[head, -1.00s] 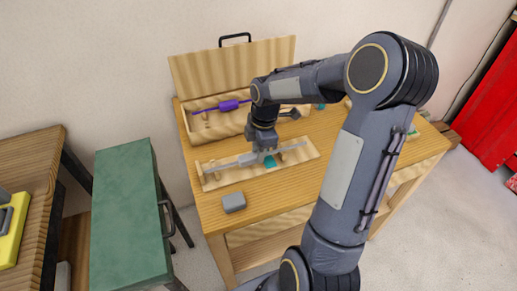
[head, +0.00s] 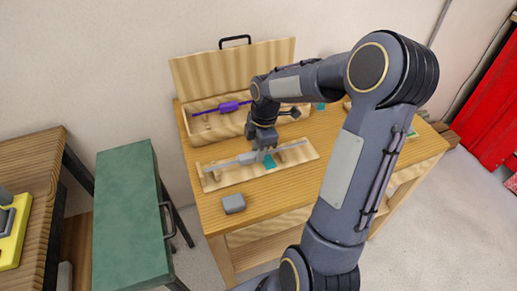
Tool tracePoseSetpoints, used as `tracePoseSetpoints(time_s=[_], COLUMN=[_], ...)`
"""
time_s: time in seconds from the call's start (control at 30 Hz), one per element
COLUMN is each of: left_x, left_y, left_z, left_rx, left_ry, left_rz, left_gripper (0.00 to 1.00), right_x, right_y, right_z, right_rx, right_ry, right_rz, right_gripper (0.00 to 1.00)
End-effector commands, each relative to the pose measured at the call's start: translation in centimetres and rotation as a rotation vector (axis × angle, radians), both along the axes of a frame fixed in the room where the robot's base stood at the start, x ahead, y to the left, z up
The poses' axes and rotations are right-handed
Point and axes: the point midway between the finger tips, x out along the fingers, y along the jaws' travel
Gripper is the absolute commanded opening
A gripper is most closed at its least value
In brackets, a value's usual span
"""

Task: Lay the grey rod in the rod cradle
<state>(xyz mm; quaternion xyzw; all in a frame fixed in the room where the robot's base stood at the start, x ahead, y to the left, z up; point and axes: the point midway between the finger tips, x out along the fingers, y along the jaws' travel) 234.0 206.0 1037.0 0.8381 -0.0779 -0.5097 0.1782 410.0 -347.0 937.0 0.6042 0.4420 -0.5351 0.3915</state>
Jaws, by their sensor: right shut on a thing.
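The grey rod (head: 290,146), with a thicker grey middle part (head: 246,158), runs lengthwise over the long, shallow front wooden tray (head: 240,178). My right gripper (head: 265,157) is shut on the rod near its middle, from above. The rod looks slightly above the tray, though the gap is hard to judge. A teal patch (head: 269,162) shows beside the fingers. Behind stands a long wooden box (head: 187,125) with its lid raised; a purple rod (head: 229,107) lies across supports in it. I cannot tell which holder is the rod cradle. My left gripper is out of view.
A small grey block (head: 234,203) sits on the wooden table (head: 290,190) in front of the tray. The raised lid (head: 235,66) stands behind the box. A green bench (head: 128,210) stands left of the table. My right arm hides the table's right part.

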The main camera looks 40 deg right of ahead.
Motion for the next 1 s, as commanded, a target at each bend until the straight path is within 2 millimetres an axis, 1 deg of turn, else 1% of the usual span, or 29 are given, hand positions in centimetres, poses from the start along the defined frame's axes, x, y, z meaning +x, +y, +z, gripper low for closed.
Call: tracePoseSetpoints(time_s=[0.27,0.7,1.0], left_x=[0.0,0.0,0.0], left_y=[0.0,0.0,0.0], left_z=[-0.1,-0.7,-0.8], left_rx=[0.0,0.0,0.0], left_ry=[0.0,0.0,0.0], left_rz=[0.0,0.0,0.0], left_gripper=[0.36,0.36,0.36], right_x=[0.0,0.0,0.0], right_y=[0.0,0.0,0.0], right_z=[-0.1,-1.0,-1.2], right_rx=[0.0,0.0,0.0], right_ry=[0.0,-0.001,0.0], right_rz=[0.0,0.0,0.0], right_gripper=[0.01,0.01,0.01])
